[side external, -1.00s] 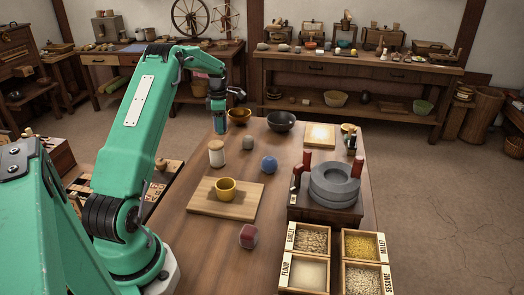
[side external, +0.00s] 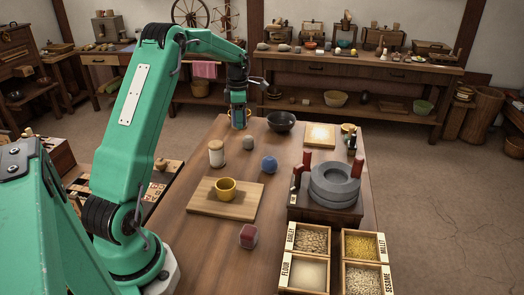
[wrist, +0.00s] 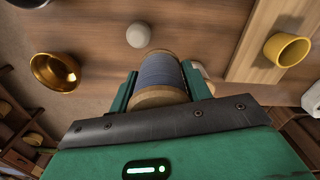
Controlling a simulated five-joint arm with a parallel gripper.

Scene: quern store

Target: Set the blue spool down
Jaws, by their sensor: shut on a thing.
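The blue spool (wrist: 160,74) has blue-grey thread between pale wooden ends. In the wrist view it sits between the two green fingers of my gripper (wrist: 161,88), which is shut on it. In the side view my gripper (side external: 238,119) points down at the far left part of the wooden table (side external: 190,222). There the spool is hard to make out, and I cannot tell whether it touches the tabletop.
A brass bowl (wrist: 55,73) is beside my gripper, largely hidden in the side view. A yellow cup (side external: 226,188) stands on a board (side external: 243,208).

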